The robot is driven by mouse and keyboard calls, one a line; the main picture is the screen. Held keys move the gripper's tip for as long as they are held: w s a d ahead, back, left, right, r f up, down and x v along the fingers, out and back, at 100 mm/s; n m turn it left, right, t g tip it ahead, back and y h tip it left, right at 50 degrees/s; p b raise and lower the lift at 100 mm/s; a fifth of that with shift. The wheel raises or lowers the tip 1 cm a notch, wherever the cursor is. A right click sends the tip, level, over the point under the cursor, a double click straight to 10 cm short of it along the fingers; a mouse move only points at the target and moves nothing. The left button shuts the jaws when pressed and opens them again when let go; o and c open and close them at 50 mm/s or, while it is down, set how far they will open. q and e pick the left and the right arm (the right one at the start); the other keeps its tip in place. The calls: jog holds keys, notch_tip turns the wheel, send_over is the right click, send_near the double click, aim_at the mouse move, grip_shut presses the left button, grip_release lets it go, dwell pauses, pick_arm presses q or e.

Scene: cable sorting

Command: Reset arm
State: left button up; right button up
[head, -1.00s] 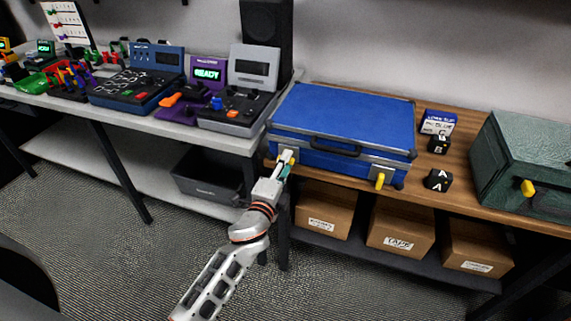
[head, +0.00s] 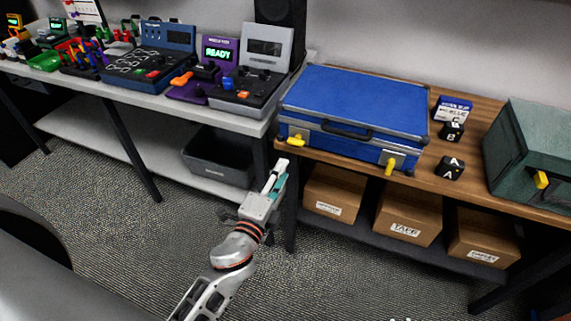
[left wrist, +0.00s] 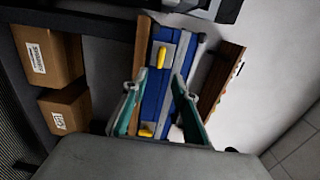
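The blue case (head: 355,100) lies closed on the wooden table. Its left latch has a yellow lever (head: 297,141) lying sideways. Its right yellow lever (head: 390,167) points downward. My left gripper (head: 279,168) is below and in front of the left latch, apart from the case. In the left wrist view the left gripper's fingers (left wrist: 157,100) are spread with nothing between them touching. The case (left wrist: 154,95) with both yellow levers shows beyond them. My right gripper does not show clearly in any view.
Black cubes (head: 450,168), a blue card (head: 453,108) and a green case (head: 535,150) stand right of the blue case. Cardboard boxes (head: 408,213) sit on the shelf below. Consoles (head: 250,85) fill the white table at left. Floor in front is free.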

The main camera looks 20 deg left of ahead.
pick_arm(q)
jog(key=shift+s, duration=0.3)
jog(key=s+f+n+g+h, duration=0.2)
jog(key=s+f+n+g, duration=0.5)
jog(key=s+f+n, duration=0.7)
jog(key=s+f, duration=0.6)
jog(key=f, duration=0.1)
jog(key=shift+a+f+g, duration=0.25)
jog(key=shift+a+g, duration=0.05)
